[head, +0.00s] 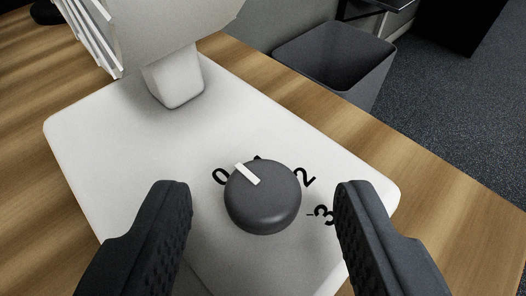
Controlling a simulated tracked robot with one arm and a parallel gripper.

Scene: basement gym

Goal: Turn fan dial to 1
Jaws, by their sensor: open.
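The dark grey round fan dial (264,202) sits on the white fan base (120,135) in the middle of the head view. Its white pointer mark points up and left, between the 0 and the mostly hidden mark at the dial's top edge. The 0, 2 and 3 show around the dial; the 1 is mostly hidden behind it. My gripper (262,196) is open, with one black finger on each side of the dial. Both fingers appear apart from it, and nothing is held between them.
The fan's white neck (174,82) and head (150,30) rise at the upper left. The base rests on a wooden surface (455,185). A dark grey bin (345,75) stands beyond its edge on dark speckled floor (440,100).

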